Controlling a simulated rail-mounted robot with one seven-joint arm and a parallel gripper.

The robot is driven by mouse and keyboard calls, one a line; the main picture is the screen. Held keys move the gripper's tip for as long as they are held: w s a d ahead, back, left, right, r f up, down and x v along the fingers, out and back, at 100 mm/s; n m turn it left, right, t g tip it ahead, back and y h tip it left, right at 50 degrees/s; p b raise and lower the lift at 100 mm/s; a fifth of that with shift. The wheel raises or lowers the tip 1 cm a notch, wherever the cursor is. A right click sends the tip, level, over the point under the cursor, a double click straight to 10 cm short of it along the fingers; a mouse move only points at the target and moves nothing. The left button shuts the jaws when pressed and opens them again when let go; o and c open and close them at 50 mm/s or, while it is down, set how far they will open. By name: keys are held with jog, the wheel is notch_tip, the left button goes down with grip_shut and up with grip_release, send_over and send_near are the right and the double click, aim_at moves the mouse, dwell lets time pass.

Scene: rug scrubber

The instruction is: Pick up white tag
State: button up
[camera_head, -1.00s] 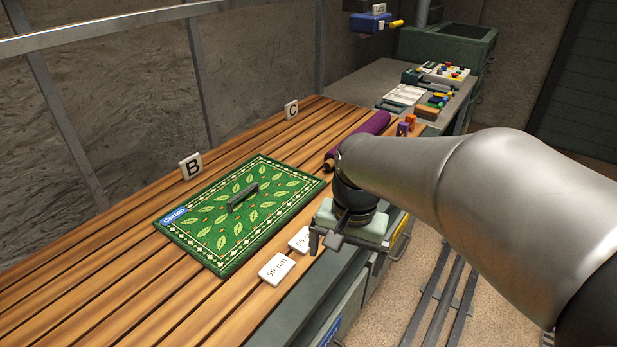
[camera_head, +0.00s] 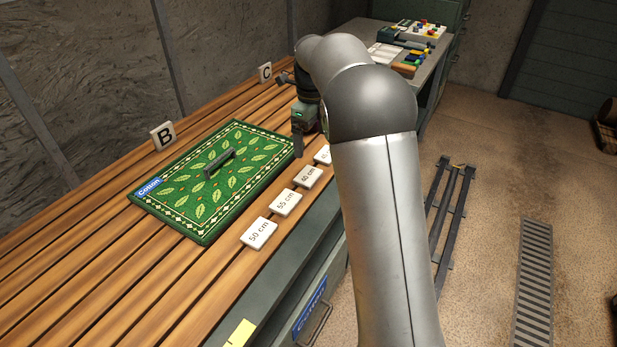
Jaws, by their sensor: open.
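Several white tags lie in a row along the front edge of the slatted wooden bench. They are the 50 cm tag (camera_head: 258,233), the 55 cm tag (camera_head: 285,202), a third tag (camera_head: 308,176) with small print, and a fourth tag (camera_head: 323,155) partly hidden by my arm. My gripper (camera_head: 299,147) is open and points down beside the rug's right corner, behind and left of the fourth tag. My arm hides part of the gripper. I see nothing held in it.
A green leaf-pattern rug (camera_head: 240,187) with a grey handle (camera_head: 219,162) and a blue Cotton label (camera_head: 149,188) lies on the bench (camera_head: 130,265). Upright white signs B (camera_head: 163,136) and C (camera_head: 265,73) stand behind it. A cluttered side table (camera_head: 365,50) is beyond.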

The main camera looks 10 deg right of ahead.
send_over(311, 176)
notch_tip(311, 176, down, 7)
jog(key=shift+w+d+r, duration=0.1)
jog(key=shift+w+r, duration=0.05)
jog(key=shift+r, duration=0.05)
jog(key=shift+f+p, duration=0.45)
jog(key=shift+f, duration=2.2)
jog(key=c, duration=1.1)
